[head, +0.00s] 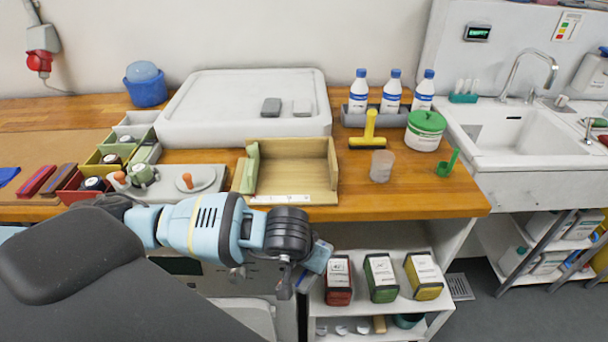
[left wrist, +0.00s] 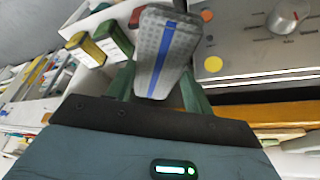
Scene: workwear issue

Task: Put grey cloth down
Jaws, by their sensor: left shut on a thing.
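The grey cloth (left wrist: 148,62), a folded pad with a blue stripe, is between the two green fingers of my left gripper (left wrist: 160,86) in the left wrist view. The gripper is shut on it. In the head view my left gripper (head: 301,270) is in front of the wooden counter's front edge, near the open shelf unit, with part of the cloth (head: 319,257) showing at its right side. The cloth is in the air, and its far side is hidden. My right gripper is not in view.
The shelf unit (head: 440,262) holds red, green and yellow boxes. On the counter (head: 420,198) stand a wooden tray (head: 290,186), a cup (head: 381,167), a green-lidded tub (head: 424,138) and a white basin (head: 200,112) with two grey blocks. A sink (head: 520,133) is at right.

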